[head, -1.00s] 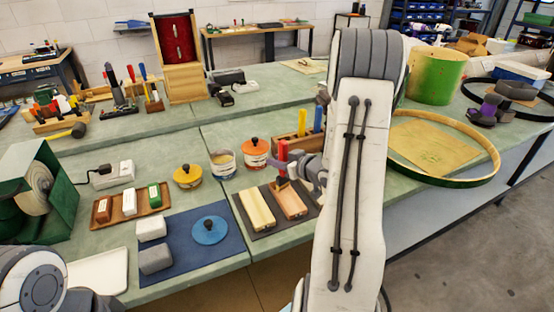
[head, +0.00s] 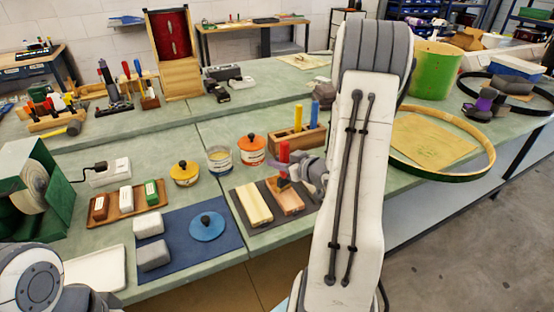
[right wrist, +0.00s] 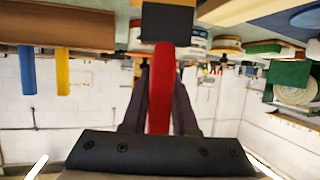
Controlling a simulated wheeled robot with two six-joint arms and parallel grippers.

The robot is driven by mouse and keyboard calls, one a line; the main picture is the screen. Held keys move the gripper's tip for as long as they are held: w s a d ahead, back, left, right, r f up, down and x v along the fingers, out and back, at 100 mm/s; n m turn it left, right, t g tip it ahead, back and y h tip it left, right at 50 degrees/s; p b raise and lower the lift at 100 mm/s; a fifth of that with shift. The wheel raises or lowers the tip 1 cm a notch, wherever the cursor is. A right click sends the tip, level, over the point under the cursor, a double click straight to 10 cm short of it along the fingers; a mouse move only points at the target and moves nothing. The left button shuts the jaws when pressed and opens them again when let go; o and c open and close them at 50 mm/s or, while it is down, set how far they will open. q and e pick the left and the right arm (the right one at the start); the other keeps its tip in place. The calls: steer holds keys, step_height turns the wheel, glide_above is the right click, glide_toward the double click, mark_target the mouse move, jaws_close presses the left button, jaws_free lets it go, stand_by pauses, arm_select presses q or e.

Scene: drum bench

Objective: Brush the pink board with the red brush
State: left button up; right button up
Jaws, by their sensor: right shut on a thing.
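The pink board (head: 290,202) lies on a dark mat, to the right of a pale yellow board (head: 254,206). My right gripper (head: 285,166) is shut on the handle of the red brush (head: 284,152). The brush is near upright, with its dark head down at the far end of the pink board. I cannot tell whether the bristles touch the board. In the right wrist view the red handle (right wrist: 161,90) runs between the fingers to the dark brush head (right wrist: 167,22). My left gripper is out of view.
A wooden holder (head: 288,143) with a blue and a yellow handle stands just behind. An orange tin (head: 252,152), a cream tin (head: 220,162) and a yellow pot (head: 185,175) stand to the left. A blue mat (head: 190,262) bears grey blocks and a blue lid (head: 207,228).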

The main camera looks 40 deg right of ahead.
mark_target(283, 175)
steer(key=shift+s, duration=0.3)
stand_by(0.4)
steer(key=shift+s+a, duration=0.2)
steer(key=shift+s, duration=0.45)
steer(key=shift+s+a, duration=0.2)
steer(key=shift+s, duration=0.45)
steer(key=shift+s, duration=0.15)
steer(key=shift+s+a, duration=0.2)
steer(key=shift+s, duration=0.5)
steer(key=shift+s+a, duration=0.15)
steer(key=shift+s, duration=0.5)
steer(key=shift+w, duration=0.15)
steer(key=shift+w+d+p, duration=0.2)
steer(key=shift+w, duration=0.5)
steer(key=shift+w+d+p, duration=0.15)
steer(key=shift+w+p, duration=0.05)
steer(key=shift+w, duration=0.5)
steer(key=shift+w+d, duration=0.2)
steer(key=shift+w, duration=0.55)
steer(key=shift+w+d, duration=0.15)
steer(key=shift+w, duration=0.55)
